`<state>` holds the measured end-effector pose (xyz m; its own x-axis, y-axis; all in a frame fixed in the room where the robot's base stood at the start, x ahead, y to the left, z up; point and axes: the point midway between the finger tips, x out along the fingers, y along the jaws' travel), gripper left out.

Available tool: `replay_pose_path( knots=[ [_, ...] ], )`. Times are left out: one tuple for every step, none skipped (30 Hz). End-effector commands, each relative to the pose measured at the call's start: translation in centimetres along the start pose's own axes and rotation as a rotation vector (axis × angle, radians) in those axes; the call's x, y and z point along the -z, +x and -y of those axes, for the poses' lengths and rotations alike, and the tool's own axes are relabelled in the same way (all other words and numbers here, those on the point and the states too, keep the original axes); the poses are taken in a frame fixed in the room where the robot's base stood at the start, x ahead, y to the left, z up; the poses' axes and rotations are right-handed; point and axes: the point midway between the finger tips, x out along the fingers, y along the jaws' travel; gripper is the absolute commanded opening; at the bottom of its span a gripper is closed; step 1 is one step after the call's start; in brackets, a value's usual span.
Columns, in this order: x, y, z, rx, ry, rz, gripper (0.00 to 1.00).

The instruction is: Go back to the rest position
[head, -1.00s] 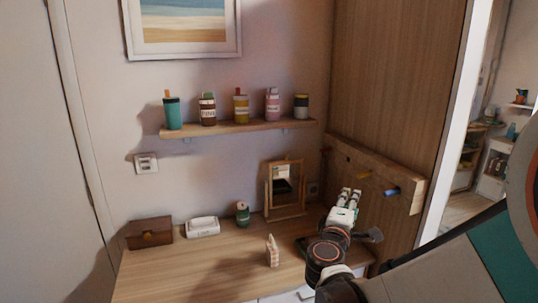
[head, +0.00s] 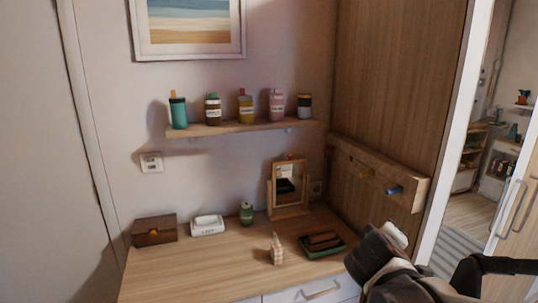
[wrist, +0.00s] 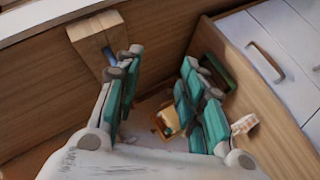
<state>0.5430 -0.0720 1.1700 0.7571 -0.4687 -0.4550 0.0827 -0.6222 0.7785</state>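My gripper (wrist: 155,95) is open in the wrist view. Its two teal-padded fingers stand apart with nothing held between them. In the head view my gripper (head: 394,236) is at the lower right, in front of the dresser's right end, and its fingers are mostly hidden. It is apart from the wooden dresser top (head: 190,270) and the wall behind.
A green tray (head: 338,250) with brown items, a checkered object (head: 276,252) and a small mirror (head: 290,188) stand on the dresser. A wooden peg rail (head: 418,192) juts from the right panel. A shelf (head: 220,129) with several bottles hangs above. A doorway opens right.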

Motion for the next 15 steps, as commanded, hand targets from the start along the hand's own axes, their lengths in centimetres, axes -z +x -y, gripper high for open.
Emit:
replay_pose_path(
  knots=[
    [-1.3, -1.0, 0.3, 0.043, 0.052, 0.019, 0.37],
    [-1.9, -1.6, 0.6, 0.072, 0.085, 0.031, 0.37],
    [-2.8, -2.3, 1.1, 0.11, 0.128, 0.046, 0.37],
    [-3.3, -3.0, 1.5, 0.139, 0.161, 0.056, 0.37],
    [-3.9, -3.6, 1.9, 0.168, 0.194, 0.067, 0.37],
    [-4.7, -4.5, 2.5, 0.207, 0.237, 0.081, 0.37],
    [-5.2, -5.1, 2.9, 0.236, 0.27, 0.091, 0.37],
    [-5.7, -5.8, 3.4, 0.266, 0.303, 0.101, 0.37],
    [-6.3, -6.8, 4.1, 0.305, 0.346, 0.113, 0.37],
    [-6.7, -7.5, 4.6, 0.334, 0.378, 0.123, 0.37],
    [-7.1, -8.2, 5.1, 0.363, 0.409, 0.132, 0.37],
    [-7.5, -9.2, 5.8, 0.401, 0.449, 0.142, 0.37],
    [-7.8, -9.9, 6.3, 0.428, 0.478, 0.149, 0.37],
    [-8.1, -10.6, 6.8, 0.454, 0.506, 0.156, 0.37],
    [-8.4, -11.4, 7.4, 0.485, 0.538, 0.164, 0.37]
  ],
)
